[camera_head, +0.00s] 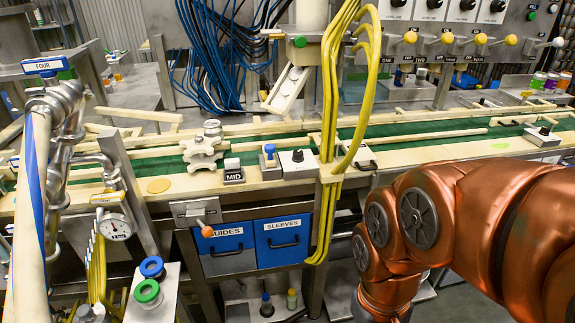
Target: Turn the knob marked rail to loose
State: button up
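I cannot read a "rail" mark on any knob. A similar black knob (544,131) sits on a white box at the far right of the conveyor. Several black knobs (434,4) line the upper right panel, with labels too small to read surely. My copper arm fills the lower right and bends down out of the picture. My gripper is not in view.
Yellow hoses (328,120) hang in front of the conveyor (410,132), close to the white box. A block marked MID (233,173) and an orange-tipped lever (208,231) are on its left. Blue drawers marked GUIDES (225,240) and SLEEVES (283,238) are below. A pressure gauge (115,227) stands at left.

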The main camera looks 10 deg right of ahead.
aim_at(297, 156)
jog(key=z, duration=0.1)
jog(key=i, duration=0.75)
jog(key=u, duration=1.35)
